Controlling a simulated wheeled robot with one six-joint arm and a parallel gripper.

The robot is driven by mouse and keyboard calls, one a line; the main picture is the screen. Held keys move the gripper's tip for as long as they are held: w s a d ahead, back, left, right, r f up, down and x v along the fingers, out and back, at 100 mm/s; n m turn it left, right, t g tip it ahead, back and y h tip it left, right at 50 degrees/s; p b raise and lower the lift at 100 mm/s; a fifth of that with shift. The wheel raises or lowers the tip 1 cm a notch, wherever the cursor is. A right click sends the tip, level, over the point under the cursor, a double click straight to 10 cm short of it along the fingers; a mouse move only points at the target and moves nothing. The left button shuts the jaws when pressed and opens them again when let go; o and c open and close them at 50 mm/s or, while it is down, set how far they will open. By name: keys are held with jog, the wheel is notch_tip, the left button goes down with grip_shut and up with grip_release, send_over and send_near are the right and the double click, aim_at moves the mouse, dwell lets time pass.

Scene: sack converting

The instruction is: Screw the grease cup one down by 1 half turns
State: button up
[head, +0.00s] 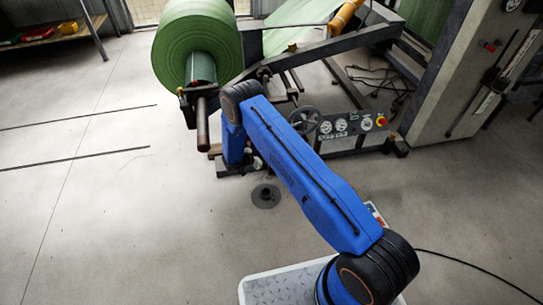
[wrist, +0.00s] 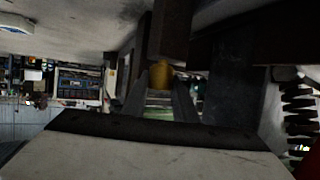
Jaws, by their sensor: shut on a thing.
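The grease cup (wrist: 160,76) looks like a small brass-yellow piece in the middle of the wrist view. The cup's base and the far side of the grip are in shadow. In the head view my blue arm reaches to the machine's near left corner, below the green roll. There the arm hides the cup and the jaws.
The green roll (head: 197,45) sits on its shaft just above my arm. A handwheel (head: 305,120) and gauge panel (head: 345,124) are to the right. A dark round disc (head: 265,195) lies on the floor. The left floor is mostly clear.

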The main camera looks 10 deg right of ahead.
dwell(0.4)
jog(key=o, duration=1.1)
jog(key=shift+c, duration=0.2)
jog(key=shift+t, duration=0.4)
